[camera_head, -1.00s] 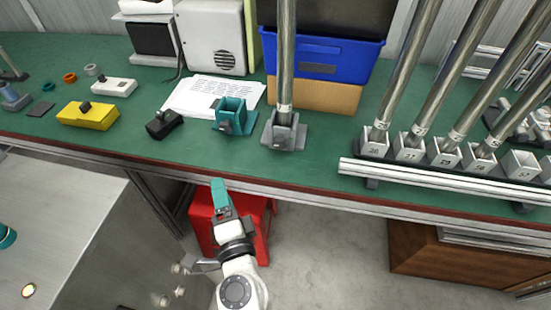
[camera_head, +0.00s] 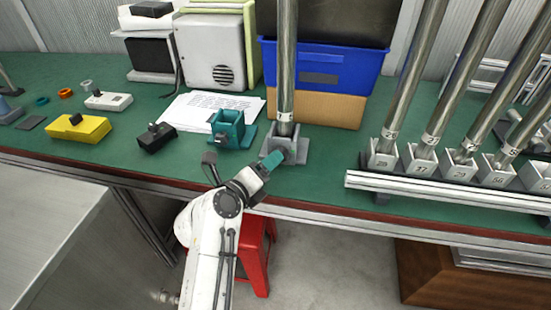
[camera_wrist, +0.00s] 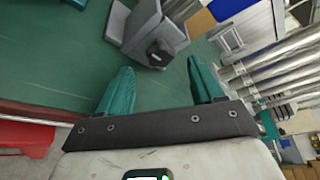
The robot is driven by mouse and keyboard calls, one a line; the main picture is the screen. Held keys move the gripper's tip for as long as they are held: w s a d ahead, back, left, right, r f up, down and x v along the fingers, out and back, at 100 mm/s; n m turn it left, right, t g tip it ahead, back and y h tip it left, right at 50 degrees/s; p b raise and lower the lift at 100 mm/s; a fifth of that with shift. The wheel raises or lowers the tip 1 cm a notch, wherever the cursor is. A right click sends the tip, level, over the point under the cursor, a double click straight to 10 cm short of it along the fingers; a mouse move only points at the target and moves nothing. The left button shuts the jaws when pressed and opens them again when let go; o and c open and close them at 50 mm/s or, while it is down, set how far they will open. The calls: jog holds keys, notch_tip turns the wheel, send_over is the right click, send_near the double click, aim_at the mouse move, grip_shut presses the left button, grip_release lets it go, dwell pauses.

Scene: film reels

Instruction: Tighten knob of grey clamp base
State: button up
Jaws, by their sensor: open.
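The grey clamp base (camera_head: 293,150) stands on the green bench top near its front edge, with a metal tube (camera_head: 287,60) upright in it. Its dark knob (camera_wrist: 158,52) faces my gripper in the wrist view. My gripper (camera_head: 272,160) has teal fingers and reaches up to the front left of the base in the head view. In the wrist view my gripper (camera_wrist: 165,80) is open and empty, the fingers wide apart. The knob lies beyond the fingertips, between their lines, apart from both. In the head view the knob is largely hidden by my gripper.
A teal clamp base (camera_head: 228,130) stands just left of the grey one. A black box (camera_head: 157,138) and a yellow box (camera_head: 80,129) are farther left. A rack rail (camera_head: 440,190) with several tubes is on the right. A red stool (camera_head: 258,255) stands below the bench.

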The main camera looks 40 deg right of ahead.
jog(key=shift+x, duration=2.5)
jog(key=shift+c, duration=0.3)
jog(key=c, duration=1)
jog(key=shift+r+p, duration=0.1)
jog(key=shift+p, duration=0.35)
